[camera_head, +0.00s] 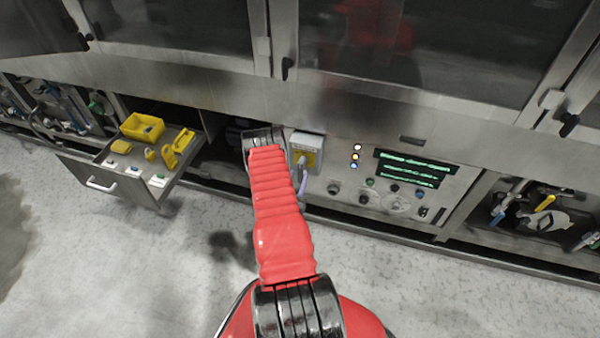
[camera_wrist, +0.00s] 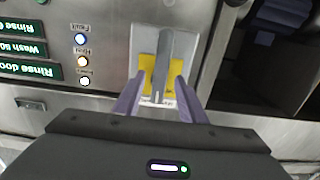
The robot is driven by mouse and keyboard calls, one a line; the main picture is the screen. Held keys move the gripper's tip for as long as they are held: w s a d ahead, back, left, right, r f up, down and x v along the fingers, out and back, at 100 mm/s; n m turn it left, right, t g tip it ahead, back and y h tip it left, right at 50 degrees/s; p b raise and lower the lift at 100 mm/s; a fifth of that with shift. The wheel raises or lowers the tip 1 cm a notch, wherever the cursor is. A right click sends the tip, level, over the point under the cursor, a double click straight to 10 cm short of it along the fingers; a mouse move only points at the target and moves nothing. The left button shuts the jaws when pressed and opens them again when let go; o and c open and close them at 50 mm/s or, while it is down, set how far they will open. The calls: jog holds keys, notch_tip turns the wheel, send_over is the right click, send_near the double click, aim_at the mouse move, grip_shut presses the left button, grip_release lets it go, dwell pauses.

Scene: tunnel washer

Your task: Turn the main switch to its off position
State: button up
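The main switch is a pale grey box with a yellow plate (camera_wrist: 147,75) and a long grey handle (camera_wrist: 164,55). In the wrist view the handle lies almost straight up and down the picture. The switch box (camera_head: 306,141) also shows in the head view, at the left end of the control panel. My gripper (camera_wrist: 159,80) is open, with one purple finger on each side of the handle and visible space beside it. I cannot tell whether the fingertips reach past the handle's front.
The control panel (camera_head: 345,184) has lamps, knobs and a green-lit display (camera_head: 415,168). Left of it, an open drawer (camera_head: 112,187) juts out, holding a yellow bin (camera_head: 142,127) and yellow padlock-like items. Valves and pipes (camera_head: 540,215) fill a bay at right. The floor in front is clear.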

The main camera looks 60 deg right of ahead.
aim_at(300, 172)
jog(key=shift+w+d, duration=0.15)
jog(key=shift+d, duration=0.85)
jog(key=shift+w+d, duration=0.15)
jog(key=shift+d, duration=0.8)
jog(key=shift+c, duration=0.3)
grip_shut()
jog(key=shift+a, duration=0.25)
jog(key=shift+d, duration=0.15)
jog(key=shift+s+d, duration=0.1)
